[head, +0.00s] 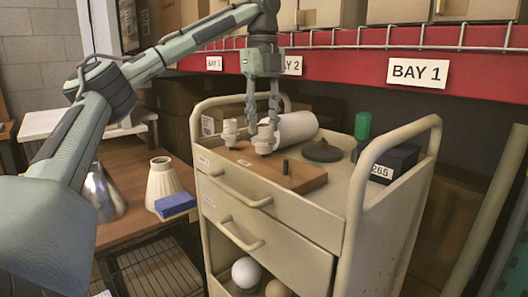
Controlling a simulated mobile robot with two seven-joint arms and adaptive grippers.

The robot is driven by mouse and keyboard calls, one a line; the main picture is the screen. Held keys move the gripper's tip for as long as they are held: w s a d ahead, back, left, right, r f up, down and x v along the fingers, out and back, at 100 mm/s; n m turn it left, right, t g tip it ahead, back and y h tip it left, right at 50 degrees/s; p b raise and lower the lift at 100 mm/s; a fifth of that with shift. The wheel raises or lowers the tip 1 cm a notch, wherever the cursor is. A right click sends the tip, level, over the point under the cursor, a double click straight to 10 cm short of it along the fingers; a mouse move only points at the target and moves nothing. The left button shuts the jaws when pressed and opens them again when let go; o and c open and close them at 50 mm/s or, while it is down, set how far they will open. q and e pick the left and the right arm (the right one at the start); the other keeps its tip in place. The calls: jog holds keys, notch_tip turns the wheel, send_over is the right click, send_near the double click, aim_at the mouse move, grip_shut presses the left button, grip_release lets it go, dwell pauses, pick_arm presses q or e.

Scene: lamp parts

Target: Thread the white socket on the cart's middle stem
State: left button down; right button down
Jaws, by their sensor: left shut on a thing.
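My left gripper (262,124) points straight down over the cart and is shut on a white socket (265,142). The held socket is low over a brown wooden board (300,178) on the cart top. It hides whatever stem is beneath it, so I cannot tell whether it is around the middle stem or just above it. A second white socket (230,133) stands upright at the board's left end. A short dark stem (285,167) stands bare toward the board's right part. My right gripper is not in view.
On the cart (278,226), a white cylinder (297,128) lies behind the held socket. A dark disc-shaped part (322,151), a green cylinder (362,126) and a dark box (392,163) are farther right. Lampshades (162,183) and a blue block (175,205) stand on the left table.

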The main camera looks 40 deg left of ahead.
pick_arm(q)
jog(key=m, duration=0.4)
jog(key=shift+f, duration=0.35)
jog(key=shift+m, duration=0.5)
jog(key=c, duration=1)
grip_release()
jog(key=shift+r, duration=0.15)
notch_tip(320, 180, up, 12)
jog(key=shift+r, duration=0.1)
